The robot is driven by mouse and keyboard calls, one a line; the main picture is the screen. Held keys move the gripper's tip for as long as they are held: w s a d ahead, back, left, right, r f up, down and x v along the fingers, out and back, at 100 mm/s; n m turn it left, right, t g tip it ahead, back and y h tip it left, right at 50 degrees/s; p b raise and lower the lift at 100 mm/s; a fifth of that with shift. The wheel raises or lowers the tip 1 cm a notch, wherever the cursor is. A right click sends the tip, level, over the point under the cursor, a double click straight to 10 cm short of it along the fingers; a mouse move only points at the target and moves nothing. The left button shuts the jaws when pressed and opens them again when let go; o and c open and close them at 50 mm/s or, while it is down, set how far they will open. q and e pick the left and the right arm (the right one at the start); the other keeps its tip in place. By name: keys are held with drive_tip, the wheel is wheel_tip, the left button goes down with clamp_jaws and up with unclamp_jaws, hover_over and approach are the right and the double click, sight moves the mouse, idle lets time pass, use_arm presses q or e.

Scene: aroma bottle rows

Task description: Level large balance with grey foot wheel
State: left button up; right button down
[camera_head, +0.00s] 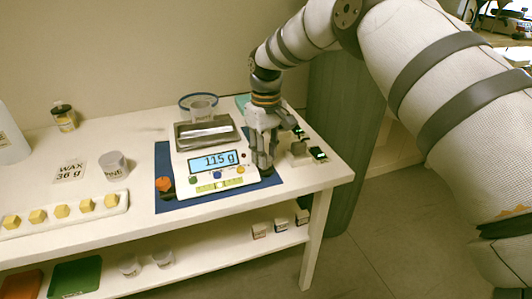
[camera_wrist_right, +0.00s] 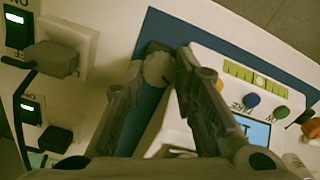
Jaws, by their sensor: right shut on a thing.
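The large white balance (camera_head: 182,168) stands on a blue mat (camera_head: 190,205), its display reading about 115 g. A glass vessel (camera_head: 200,106) sits on its pan. A yellow-green level strip (camera_head: 219,185) runs along its front and also shows in the right wrist view (camera_wrist_right: 255,80); I cannot make out the bubble. An orange foot wheel (camera_head: 163,184) is at its left front corner. The grey foot wheel (camera_wrist_right: 158,67) is at the other front corner, between the fingertips of my right gripper (camera_head: 263,169), which is shut on it. My left gripper is out of view.
Switch boxes with green lights (camera_head: 318,153) stand right of the balance, close to my right gripper. To the left are a beaker (camera_head: 113,165), a WAX 36 g card (camera_head: 69,172) and a tray of yellow cubes (camera_head: 120,200). A lower shelf (camera_head: 200,262) holds small jars and boxes.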

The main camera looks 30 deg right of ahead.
drive_tip(key=c, duration=1.3)
unclamp_jaws()
wheel_tip(320, 180, up, 12)
drive_tip(key=shift+f, duration=0.1)
